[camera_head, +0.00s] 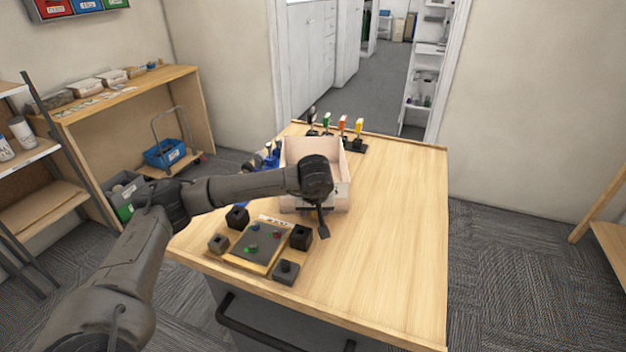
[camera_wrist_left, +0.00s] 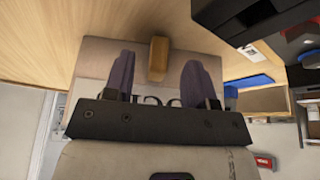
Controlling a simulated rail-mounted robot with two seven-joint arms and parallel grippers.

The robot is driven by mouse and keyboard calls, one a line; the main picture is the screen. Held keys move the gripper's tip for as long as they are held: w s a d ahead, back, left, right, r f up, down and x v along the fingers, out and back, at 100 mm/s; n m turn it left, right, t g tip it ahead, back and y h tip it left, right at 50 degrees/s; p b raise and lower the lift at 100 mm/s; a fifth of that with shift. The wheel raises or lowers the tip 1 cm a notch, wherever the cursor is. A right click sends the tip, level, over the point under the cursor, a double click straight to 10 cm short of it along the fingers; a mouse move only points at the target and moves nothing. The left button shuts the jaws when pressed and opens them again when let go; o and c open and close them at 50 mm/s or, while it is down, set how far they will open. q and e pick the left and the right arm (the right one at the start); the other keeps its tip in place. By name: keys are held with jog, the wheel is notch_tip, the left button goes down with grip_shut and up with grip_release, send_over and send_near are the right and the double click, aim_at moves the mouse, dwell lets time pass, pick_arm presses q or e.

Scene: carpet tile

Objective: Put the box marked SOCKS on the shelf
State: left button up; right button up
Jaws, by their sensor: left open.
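A light-coloured open-topped box (camera_head: 343,190) stands on the wooden table, left of its middle. My left gripper (camera_head: 320,215) is at the box's near side and hides part of it in the head view. In the left wrist view my left gripper (camera_wrist_left: 159,75) is open, its two purple-grey fingers apart in front of the box face (camera_wrist_left: 95,62). A wooden handle (camera_wrist_left: 158,58) on the box shows between the fingers. Dark letters below it are partly hidden by the gripper, so the full word cannot be read. My right gripper is out of view.
A tray (camera_head: 262,247) with black blocks lies near the box. Several coloured-topped items (camera_head: 343,127) stand behind it. A metal rack (camera_head: 30,155) and a wooden shelf unit (camera_head: 120,97) stand at the left. The table's right side (camera_head: 400,220) is clear.

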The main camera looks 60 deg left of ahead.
aim_at(314, 213)
pick_arm(q)
jog(key=b+x, duration=0.1)
jog(key=x, duration=0.3)
jog(key=shift+c, duration=0.5)
grip_shut()
